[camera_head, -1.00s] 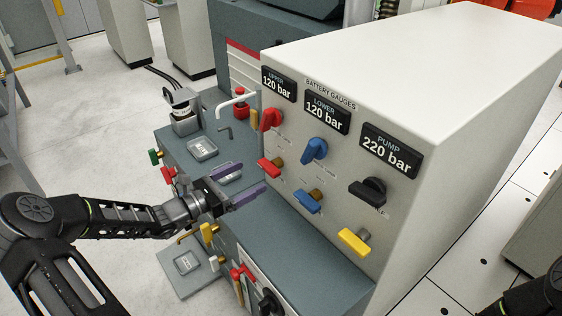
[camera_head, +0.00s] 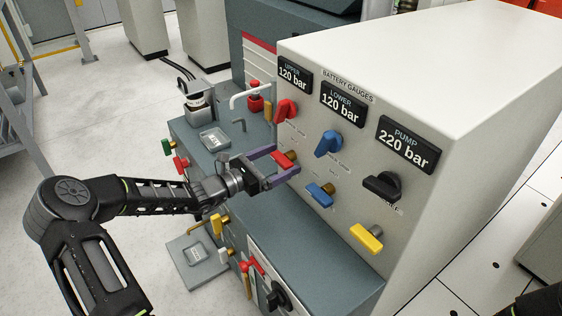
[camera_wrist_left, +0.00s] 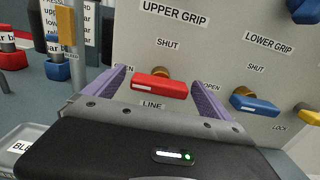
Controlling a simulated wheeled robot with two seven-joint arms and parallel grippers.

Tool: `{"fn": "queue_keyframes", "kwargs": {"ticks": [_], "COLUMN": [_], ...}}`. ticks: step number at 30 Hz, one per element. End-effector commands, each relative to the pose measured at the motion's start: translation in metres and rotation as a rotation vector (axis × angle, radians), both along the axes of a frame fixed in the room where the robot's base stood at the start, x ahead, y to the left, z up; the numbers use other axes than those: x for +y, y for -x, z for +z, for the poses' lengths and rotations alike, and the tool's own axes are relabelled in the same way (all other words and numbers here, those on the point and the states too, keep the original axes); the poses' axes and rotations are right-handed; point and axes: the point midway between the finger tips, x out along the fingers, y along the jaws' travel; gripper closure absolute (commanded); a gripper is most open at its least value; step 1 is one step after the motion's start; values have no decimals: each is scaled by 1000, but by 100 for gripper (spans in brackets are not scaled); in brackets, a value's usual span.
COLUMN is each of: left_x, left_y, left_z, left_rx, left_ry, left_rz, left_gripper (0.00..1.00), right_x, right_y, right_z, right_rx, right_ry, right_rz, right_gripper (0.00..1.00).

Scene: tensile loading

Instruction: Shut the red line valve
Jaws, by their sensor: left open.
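The red line valve (camera_head: 285,159) is a red lever on a brass stem, low at the left of the gauge panel, under a red knob (camera_head: 285,110). In the left wrist view the red lever (camera_wrist_left: 160,86) lies about crosswise, with "SHUT" printed above, "OPEN" to its right and "LINE" below. My left gripper (camera_head: 281,162) is open, its purple fingers at the panel on either side of the lever. In the left wrist view the fingers (camera_wrist_left: 160,84) flank the lever's two ends; contact cannot be told. Only a dark piece of my right arm shows at the bottom right.
A blue lever (camera_head: 320,194) and a yellow lever (camera_head: 366,237) sit to the right on the same panel, under a blue knob (camera_head: 328,143) and a black knob (camera_head: 382,186). The grey-green bench (camera_head: 300,248) below the panel has clear room.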

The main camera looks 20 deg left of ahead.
Motion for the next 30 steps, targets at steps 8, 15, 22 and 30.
{"fn": "queue_keyframes", "kwargs": {"ticks": [8,15,22,30], "left_x": [-4,-4,-4,-4], "left_y": [-6,-6,-6,-6], "left_z": [1,0,0,0], "left_rx": [-1,-1,-1,-1], "left_ry": [-1,-1,-1,-1], "left_rz": [0,-1,-1,0], "left_gripper": [5,18,37,59], "right_x": [0,0,0,0], "right_y": [0,0,0,0], "right_z": [-1,-1,-1,-1], "right_rx": [0,0,0,0], "right_ry": [0,0,0,0], "right_rz": [0,0,0,0], "right_gripper": [64,64,64,64]}}
